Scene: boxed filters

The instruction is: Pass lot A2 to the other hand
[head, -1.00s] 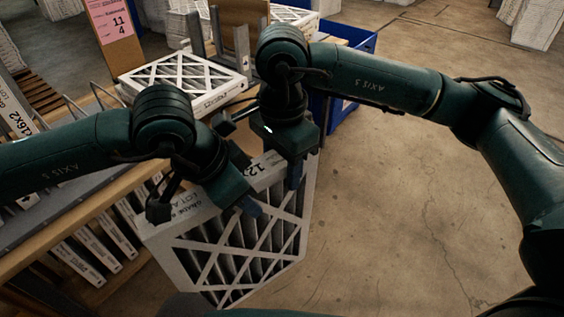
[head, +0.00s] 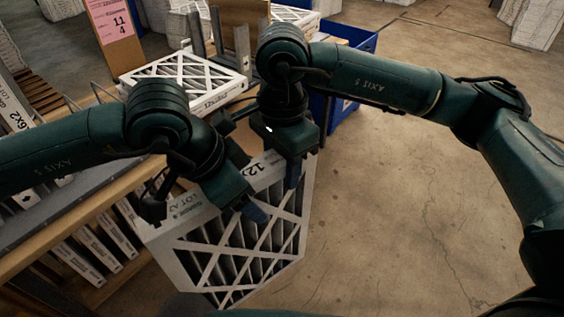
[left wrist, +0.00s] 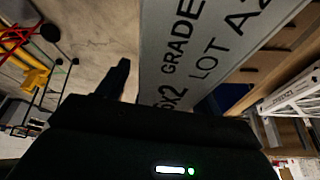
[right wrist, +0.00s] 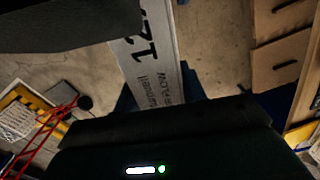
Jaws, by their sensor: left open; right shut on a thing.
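The lot A2 filter (head: 236,262) is a flat box with a white frame and dark pleats behind a lattice. It hangs tilted in front of the bench in the head view. Its printed edge reads "LOT A2" in the left wrist view (left wrist: 205,50) and shows partly in the right wrist view (right wrist: 150,60). My right gripper (head: 292,172) is shut on the far right end of that edge. My left gripper (head: 252,210) is open, close at the same edge, nearer the middle. One left finger shows beside the edge; whether it touches is unclear.
Another white lattice filter (head: 185,82) lies on the bench behind, by a grey upright holder (head: 218,45). More filters (head: 90,255) stand in the shelf below at left. A blue bin (head: 345,112) stands behind my right arm. The floor at right is clear.

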